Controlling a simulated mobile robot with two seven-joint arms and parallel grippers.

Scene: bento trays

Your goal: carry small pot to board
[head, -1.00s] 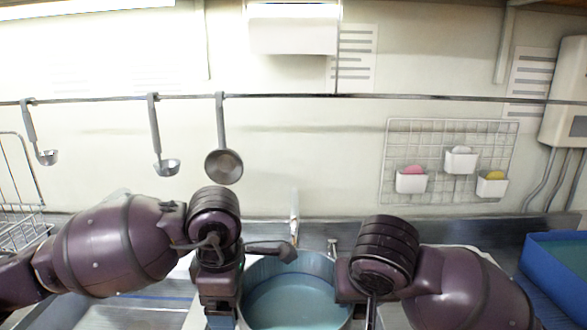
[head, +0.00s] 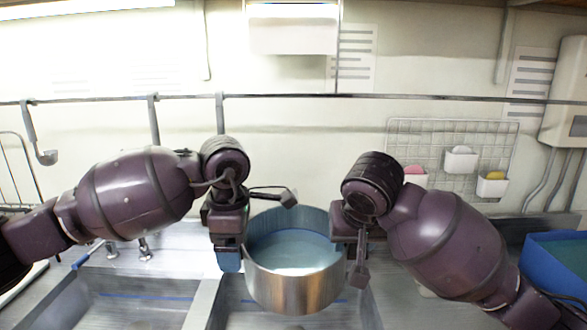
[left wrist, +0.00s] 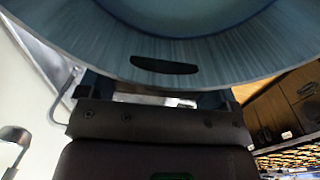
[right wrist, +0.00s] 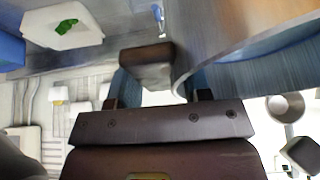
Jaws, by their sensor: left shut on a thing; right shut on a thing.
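A steel pot (head: 296,285) with bluish water-like contents hangs roughly level over the sink in the head view. My left gripper (head: 232,250) is at its left side and my right gripper (head: 352,238) at its right side, both shut on it. The left wrist view shows the pot's wall (left wrist: 215,62) close up, with a dark slot in it. In the right wrist view the pot's wall (right wrist: 225,30) is beside a dark block (right wrist: 148,62) at the fingers. A white board (right wrist: 62,30) with a green item on it shows in the right wrist view. The exact grip contacts are partly hidden.
Sink basins (head: 135,302) lie below, with a divider between them. A blue bin (head: 556,262) stands at the right.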

